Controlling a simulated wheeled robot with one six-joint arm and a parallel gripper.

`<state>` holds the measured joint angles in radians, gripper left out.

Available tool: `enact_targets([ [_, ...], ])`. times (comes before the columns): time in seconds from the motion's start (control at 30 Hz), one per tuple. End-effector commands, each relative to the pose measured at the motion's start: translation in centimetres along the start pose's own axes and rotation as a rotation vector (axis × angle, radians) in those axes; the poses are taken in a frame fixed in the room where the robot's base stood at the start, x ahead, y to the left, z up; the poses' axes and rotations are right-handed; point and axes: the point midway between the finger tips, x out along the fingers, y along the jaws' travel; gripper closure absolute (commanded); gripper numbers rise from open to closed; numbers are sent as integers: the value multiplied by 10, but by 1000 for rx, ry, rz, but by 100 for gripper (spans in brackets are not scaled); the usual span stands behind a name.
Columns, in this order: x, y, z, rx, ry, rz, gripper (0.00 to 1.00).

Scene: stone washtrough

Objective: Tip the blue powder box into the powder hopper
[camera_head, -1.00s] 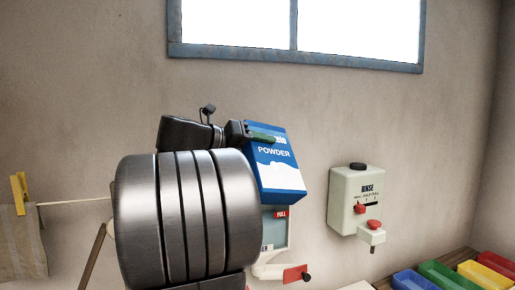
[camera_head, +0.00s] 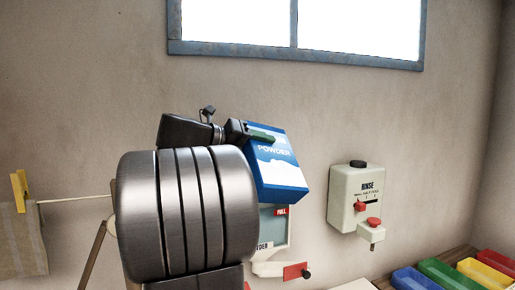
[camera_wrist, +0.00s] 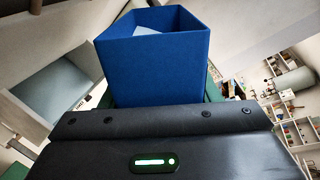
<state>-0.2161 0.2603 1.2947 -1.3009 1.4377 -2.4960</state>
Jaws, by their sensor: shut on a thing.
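The blue powder box (camera_head: 279,172), with white lettering and a white wave, is held tilted in the air in the head view. My gripper (camera_head: 262,136) is shut on it near its upper end. In the wrist view the blue box (camera_wrist: 150,78) shows its open top, with something pale inside, beyond my gripper body. The powder hopper (camera_head: 274,236) is a pale wall unit with a red label, below the box in the picture. The box and my arm hide its upper and left parts. I cannot tell whether the box is over its opening.
A rinse dispenser (camera_head: 356,199) with red knobs hangs on the wall to the right. Coloured bins (camera_head: 459,272) stand at the lower right. A line with a yellow peg (camera_head: 19,190) and a hanging cloth (camera_head: 22,242) is at left. A window (camera_head: 296,30) is above.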

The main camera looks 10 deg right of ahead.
Motion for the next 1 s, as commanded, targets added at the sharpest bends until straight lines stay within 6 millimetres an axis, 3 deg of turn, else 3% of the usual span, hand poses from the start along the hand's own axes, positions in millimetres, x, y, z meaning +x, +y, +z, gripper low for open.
enact_targets([
  [1.0, 2, 6, -3, -94, 31, -2, 100],
])
